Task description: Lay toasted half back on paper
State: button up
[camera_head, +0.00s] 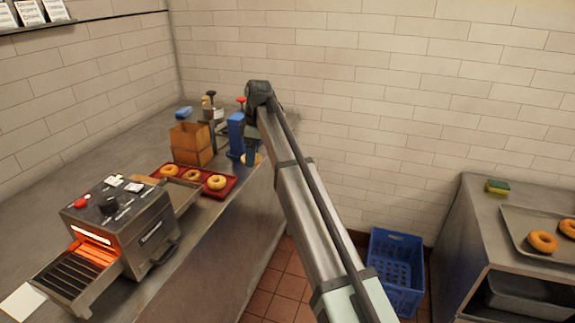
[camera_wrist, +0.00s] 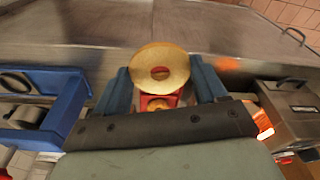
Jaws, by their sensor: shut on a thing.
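My gripper (camera_head: 252,153) is over the counter's right end, beside the blue stand. It is shut on a bagel half (camera_wrist: 160,52). In the wrist view the half sits between my two blue fingers (camera_wrist: 160,68), its pale tan face with the centre hole towards the camera. In the head view only a small part of the half (camera_head: 257,158) shows below the fingers. A white square sheet that looks like paper (camera_head: 20,302) lies at the counter's near left, beside the toaster (camera_head: 118,225). Its visible surface is bare.
The toaster glows orange inside, with its slatted rack sticking out in front. A red tray (camera_head: 228,188) with bagels lies behind it. A brown box (camera_head: 192,145), a blue stand (camera_head: 235,133) and dispensers stand at the back. A blue crate (camera_head: 396,270) is on the floor.

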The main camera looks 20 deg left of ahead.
jog(key=s+a+r+n, duration=0.4)
jog(key=s+a, duration=0.1)
jog(key=a, duration=0.6)
jog(key=s+a+r+n, duration=0.3)
jog(key=s+a, duration=0.2)
jog(key=a, duration=0.5)
jog(key=s+a+r+n+g+h, duration=0.15)
jog(key=s+a+n, duration=0.25)
jog(key=s+a, duration=0.75)
jog(key=s+a+f+n, duration=0.1)
jog(key=s+a+f, duration=0.1)
jog(key=s, duration=0.5)
jog(key=s+a+f, duration=0.2)
jog(key=s, duration=0.6)
jog(key=shift+m, duration=0.4)
jog(key=s+f, duration=0.3)
jog(key=s, duration=0.4)
jog(key=s+d+f, duration=0.1)
jog(key=s+f, duration=0.3)
jog(key=s, duration=0.3)
jog(key=s+d+f, duration=0.1)
jog(key=s+f, duration=0.2)
jog(key=s, duration=0.4)
jog(key=shift+s+f, duration=0.1)
jog(key=shift+f, duration=0.05)
jog(key=shift+s+f, duration=0.2)
jog(key=shift+f, duration=2.55)
jog(key=o, duration=1.2)
jog(key=shift+c, duration=0.2)
